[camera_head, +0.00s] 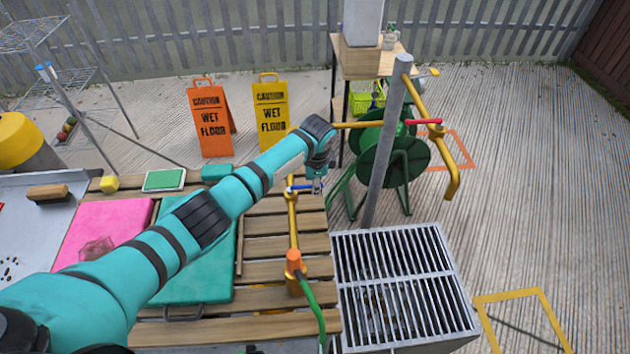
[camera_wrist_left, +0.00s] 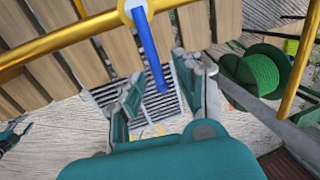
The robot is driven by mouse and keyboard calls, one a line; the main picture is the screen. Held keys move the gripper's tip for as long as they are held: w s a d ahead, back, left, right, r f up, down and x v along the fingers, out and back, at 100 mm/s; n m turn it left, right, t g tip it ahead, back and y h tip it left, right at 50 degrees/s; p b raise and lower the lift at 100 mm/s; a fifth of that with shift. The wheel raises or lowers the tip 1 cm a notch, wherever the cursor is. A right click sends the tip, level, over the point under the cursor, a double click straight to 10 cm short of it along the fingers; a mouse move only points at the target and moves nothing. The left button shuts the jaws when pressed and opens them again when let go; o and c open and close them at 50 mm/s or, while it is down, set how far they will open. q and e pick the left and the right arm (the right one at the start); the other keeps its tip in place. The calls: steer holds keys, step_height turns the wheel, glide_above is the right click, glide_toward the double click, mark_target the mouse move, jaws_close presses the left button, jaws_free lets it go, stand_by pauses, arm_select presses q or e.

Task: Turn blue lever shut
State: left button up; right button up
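The blue lever (camera_head: 302,188) sits on a brass pipe (camera_head: 292,222) above the slatted wooden table and points crosswise to the pipe. In the left wrist view the blue lever (camera_wrist_left: 152,52) sticks out from a round brass valve collar, across the pipe (camera_wrist_left: 75,38). My left gripper (camera_head: 318,187) is at the lever's free end. In the left wrist view my left gripper (camera_wrist_left: 165,98) is open, and the lever's tip shows between its two fingers; whether they touch is unclear.
A red lever (camera_head: 424,122) is on another brass pipe by a grey post (camera_head: 386,145). A green hose reel (camera_head: 400,165) stands behind it. A metal grate (camera_head: 390,255) lies right of the wooden table (camera_head: 265,245). A green hose (camera_head: 315,310) joins the pipe's orange connector (camera_head: 294,262).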

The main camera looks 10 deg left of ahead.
arm_select(q)
steer(key=shift+r, duration=0.3)
step_height(320, 180, up, 11)
steer(key=s, duration=0.2)
steer(key=shift+d, duration=0.4)
steer(key=shift+s+d, duration=0.1)
steer(key=shift+s, duration=0.05)
